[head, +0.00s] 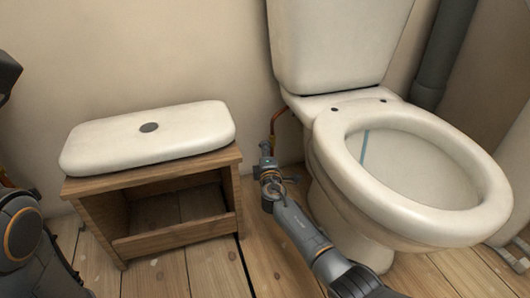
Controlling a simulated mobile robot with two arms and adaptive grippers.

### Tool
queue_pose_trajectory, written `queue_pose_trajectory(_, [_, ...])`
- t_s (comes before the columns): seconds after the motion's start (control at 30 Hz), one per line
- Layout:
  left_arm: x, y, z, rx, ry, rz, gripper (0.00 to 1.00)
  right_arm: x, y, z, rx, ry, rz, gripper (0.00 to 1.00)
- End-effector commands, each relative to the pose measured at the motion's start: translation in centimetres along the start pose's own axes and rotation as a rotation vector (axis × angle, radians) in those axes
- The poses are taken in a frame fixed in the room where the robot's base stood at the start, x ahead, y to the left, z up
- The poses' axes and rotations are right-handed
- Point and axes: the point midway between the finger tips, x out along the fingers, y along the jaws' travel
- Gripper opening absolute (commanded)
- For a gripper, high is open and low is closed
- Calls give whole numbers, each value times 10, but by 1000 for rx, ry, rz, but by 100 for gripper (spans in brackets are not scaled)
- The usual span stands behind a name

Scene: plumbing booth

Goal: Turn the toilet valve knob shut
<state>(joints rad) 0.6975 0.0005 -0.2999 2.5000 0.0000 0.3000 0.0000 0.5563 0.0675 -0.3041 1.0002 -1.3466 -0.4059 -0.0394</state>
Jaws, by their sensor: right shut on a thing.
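The toilet (345,45) stands at the right with its bowl open and its tank against the wall. A copper supply pipe (281,113) runs down beside it to the valve, low by the wall. My right gripper (267,162) reaches in from the lower right, between the toilet and the wooden stand, and is shut on the valve knob. The knob is mostly hidden by the fingers, so its turned angle cannot be told. Parts of my left arm show at the left edge, but its gripper is not seen.
A wooden stand (180,240) holds the white tank lid (190,130) left of my right gripper. A grey drain pipe (445,50) rises behind the toilet. The gap between stand and bowl is narrow; bare plank floor (210,275) lies in front.

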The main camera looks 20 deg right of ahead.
Motion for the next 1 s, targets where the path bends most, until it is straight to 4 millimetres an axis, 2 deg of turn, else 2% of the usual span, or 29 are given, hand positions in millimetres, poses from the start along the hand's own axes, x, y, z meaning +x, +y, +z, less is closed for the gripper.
queue_pose_trajectory(0.03, [0,0,0,0,1,0,40,3,2,8,8,-14,14,0])
queue_pose_trajectory(0.8, [1,0,-1,0,4,1,40,4,3,10,61,-19,65,0])
queue_pose_trajectory(0.83, [1,0,-1,0,4,1,40,4,3,10,61,-19,65,18])
queue_pose_trajectory(0.9, [1,0,-1,0,4,1,40,4,3,10,61,-19,65,32])
queue_pose_trajectory(0.93, [1,0,-1,0,4,1,40,4,3,10,61,-19,65,38])
queue_pose_trajectory(1.0, [1,0,-1,0,4,1,40,3,2,10,60,-19,65,39])
